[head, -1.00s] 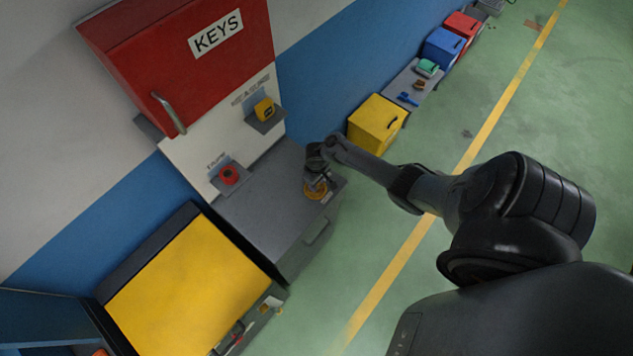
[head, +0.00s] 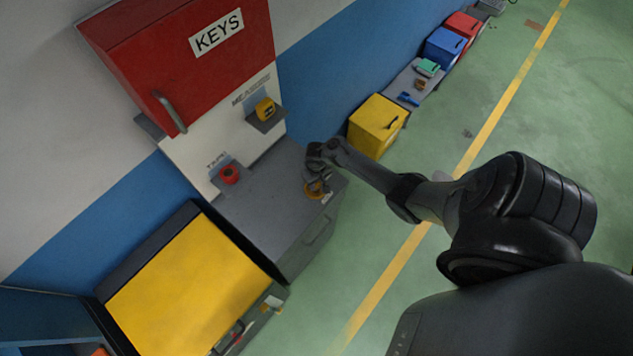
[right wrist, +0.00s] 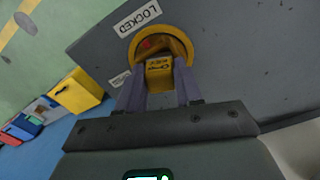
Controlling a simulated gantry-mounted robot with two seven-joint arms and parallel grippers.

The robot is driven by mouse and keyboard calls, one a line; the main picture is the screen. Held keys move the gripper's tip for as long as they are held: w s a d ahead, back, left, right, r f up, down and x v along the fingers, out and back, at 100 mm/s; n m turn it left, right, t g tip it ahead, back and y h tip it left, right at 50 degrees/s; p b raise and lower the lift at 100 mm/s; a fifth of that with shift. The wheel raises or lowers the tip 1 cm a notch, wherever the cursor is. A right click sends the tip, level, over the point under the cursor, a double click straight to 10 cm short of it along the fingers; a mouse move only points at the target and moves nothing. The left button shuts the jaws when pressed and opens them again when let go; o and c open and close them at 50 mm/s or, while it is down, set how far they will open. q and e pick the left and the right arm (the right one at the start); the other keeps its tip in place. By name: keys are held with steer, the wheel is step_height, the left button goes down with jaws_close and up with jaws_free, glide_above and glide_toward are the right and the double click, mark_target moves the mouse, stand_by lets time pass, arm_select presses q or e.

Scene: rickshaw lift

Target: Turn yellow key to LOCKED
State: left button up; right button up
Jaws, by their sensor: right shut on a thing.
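The yellow key (right wrist: 159,73) sits inside a round yellow ring (right wrist: 188,46) on the grey cabinet top. A white LOCKED label (right wrist: 137,18) is beside the ring in the right wrist view. A second, smaller label (right wrist: 120,79) lies on the other side; I cannot read it. My right gripper (right wrist: 159,82) is shut on the key, a finger on each side. In the head view my right gripper (head: 316,178) is over the yellow ring (head: 315,190) near the cabinet's outer corner and hides the key. My left gripper is out of view.
The grey cabinet (head: 262,215) stands against the wall below a red KEYS box (head: 205,75). A yellow tape measure (head: 265,110) and a red tape roll (head: 229,175) sit on small wall shelves. A yellow box (head: 377,125) stands beyond. The green floor is clear to the right.

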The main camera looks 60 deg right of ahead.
steer(key=shift+a+m, duration=0.1)
steer(key=shift+m, duration=0.6)
steer(key=o, duration=1.1)
step_height(320, 180, up, 10)
steer(key=s+a+f+n+g+h, duration=0.1)
steer(key=s+a+f, duration=0.15)
steer(key=s, duration=0.45)
steer(key=s+a+f+n+g+h, duration=0.1)
steer(key=s+a, duration=0.2)
steer(key=s, duration=0.3)
steer(key=s+a+r+n+t, duration=0.1)
steer(key=a+r+n, duration=0.1)
steer(key=a+r, duration=0.3)
steer(key=s+a+r+n+t, duration=0.1)
steer(key=a+r+n+t, duration=0.15)
steer(key=a, duration=0.55)
steer(key=w+a+r+n+t+y, duration=0.1)
steer(key=a+r, duration=0.1)
steer(key=r, duration=0.4)
steer(key=w+a+r+n+t+y, duration=0.1)
steer(key=w+a+r+n, duration=0.1)
steer(key=r, duration=0.4)
steer(key=shift+w+a+r, duration=0.15)
steer(key=shift+a+r, duration=0.15)
steer(key=shift+a, duration=0.5)
